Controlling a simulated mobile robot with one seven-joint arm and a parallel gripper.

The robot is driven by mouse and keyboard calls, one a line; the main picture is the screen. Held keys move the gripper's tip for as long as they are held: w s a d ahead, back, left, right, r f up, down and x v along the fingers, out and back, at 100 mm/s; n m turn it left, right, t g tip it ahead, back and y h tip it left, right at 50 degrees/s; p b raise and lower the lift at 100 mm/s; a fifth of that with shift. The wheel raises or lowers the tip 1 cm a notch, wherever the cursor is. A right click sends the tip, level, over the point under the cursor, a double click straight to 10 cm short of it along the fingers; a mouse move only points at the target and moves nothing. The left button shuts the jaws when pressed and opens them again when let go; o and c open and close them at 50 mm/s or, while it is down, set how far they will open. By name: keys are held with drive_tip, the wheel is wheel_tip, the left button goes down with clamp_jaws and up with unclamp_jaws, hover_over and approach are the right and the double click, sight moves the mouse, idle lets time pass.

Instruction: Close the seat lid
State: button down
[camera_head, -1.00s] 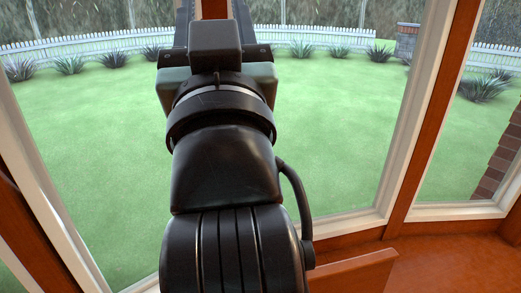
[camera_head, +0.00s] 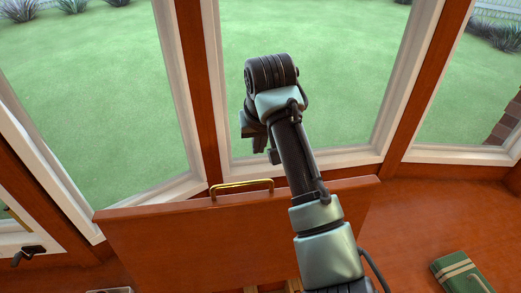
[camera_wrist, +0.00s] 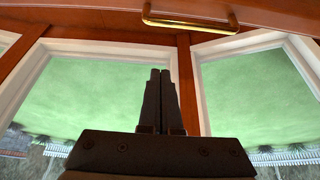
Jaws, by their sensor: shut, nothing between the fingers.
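The wooden seat lid (camera_head: 160,245) stands raised in the head view, with a brass bar handle (camera_head: 241,184) at its top edge. My gripper (camera_head: 252,132) is beyond the lid's top edge, on the window side, partly hidden behind my wrist. In the wrist view, my gripper's dark fingers (camera_wrist: 160,75) are together and empty. The brass handle also shows in the wrist view (camera_wrist: 190,22), above and apart from the fingertips, on the lid's edge. My forearm crosses the lid's right part and hides some of it.
Large windows with white frames (camera_head: 183,90) stand behind the lid, close to my wrist. A green book (camera_head: 460,272) lies on the wooden seat at the right. A dark window latch (camera_head: 28,254) is at the left. Something partly cut off shows below the lid.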

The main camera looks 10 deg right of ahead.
drive_tip(key=f, duration=0.2)
drive_tip(key=f+p, duration=0.1)
drive_tip(key=f, duration=0.2)
drive_tip(key=f+p, duration=0.1)
drive_tip(key=f, duration=0.1)
drive_tip(key=shift+s+f, duration=0.15)
drive_tip(key=shift+s, duration=0.2)
idle(0.4)
